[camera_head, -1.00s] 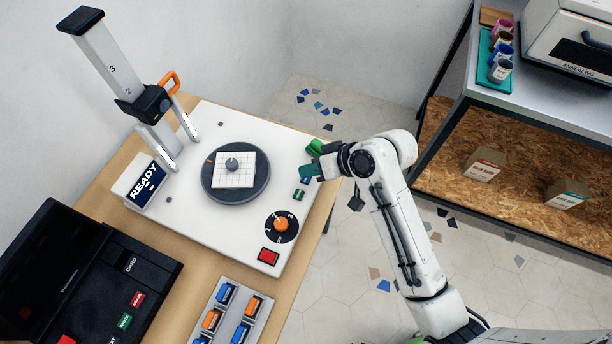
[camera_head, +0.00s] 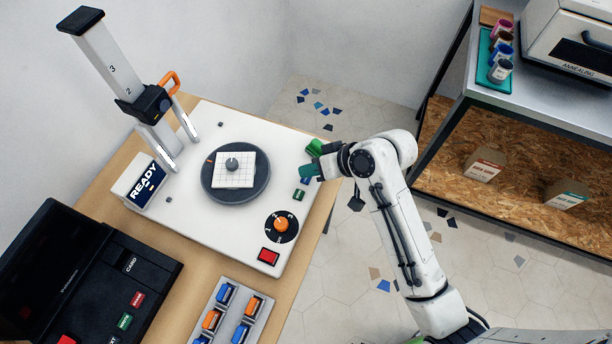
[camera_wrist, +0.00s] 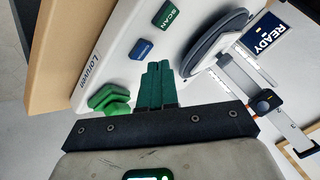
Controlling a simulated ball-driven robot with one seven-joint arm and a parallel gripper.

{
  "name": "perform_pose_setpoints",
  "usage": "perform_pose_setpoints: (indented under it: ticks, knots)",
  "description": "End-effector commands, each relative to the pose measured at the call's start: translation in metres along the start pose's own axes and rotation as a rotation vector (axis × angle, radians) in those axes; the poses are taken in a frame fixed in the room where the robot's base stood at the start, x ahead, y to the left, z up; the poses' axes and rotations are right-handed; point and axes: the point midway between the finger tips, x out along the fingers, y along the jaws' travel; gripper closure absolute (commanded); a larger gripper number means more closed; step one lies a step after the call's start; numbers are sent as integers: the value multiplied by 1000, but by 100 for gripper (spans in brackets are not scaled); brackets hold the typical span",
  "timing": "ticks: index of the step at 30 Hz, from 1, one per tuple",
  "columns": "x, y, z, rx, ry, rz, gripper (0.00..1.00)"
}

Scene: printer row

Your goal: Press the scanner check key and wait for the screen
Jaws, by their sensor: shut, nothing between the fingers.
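The white scanner (camera_head: 240,240) stands on a wooden table and carries a round dark turntable (camera_head: 207,186) with a white gridded block. Its screen (camera_head: 146,184) reads READY. Along its right edge are a green SCAN key (camera_wrist: 173,14), a blue key (camera_wrist: 141,49) with unreadable lettering and a raised green piece (camera_wrist: 108,98). I cannot tell which is the check key. My gripper (camera_wrist: 154,80) is shut and empty, its green fingers together. In the head view it is over the scanner's right edge, close by the blue key (camera_head: 305,181); contact cannot be told.
A red button (camera_head: 268,256) and an orange-centred dial (camera_head: 281,224) are on the scanner's front right. A tall column with an orange handle (camera_head: 169,81) rises behind. A black machine (camera_head: 85,280) and a tray of blue and orange pieces (camera_head: 258,325) stand in front. Shelves are at right.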

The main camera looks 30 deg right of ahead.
Motion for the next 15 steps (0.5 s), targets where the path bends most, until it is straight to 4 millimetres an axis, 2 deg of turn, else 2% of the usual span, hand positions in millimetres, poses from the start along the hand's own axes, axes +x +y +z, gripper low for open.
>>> perform_pose_setpoints:
  ticks: [15]
  knots:
    - [6,4,4,0,0,0,100]
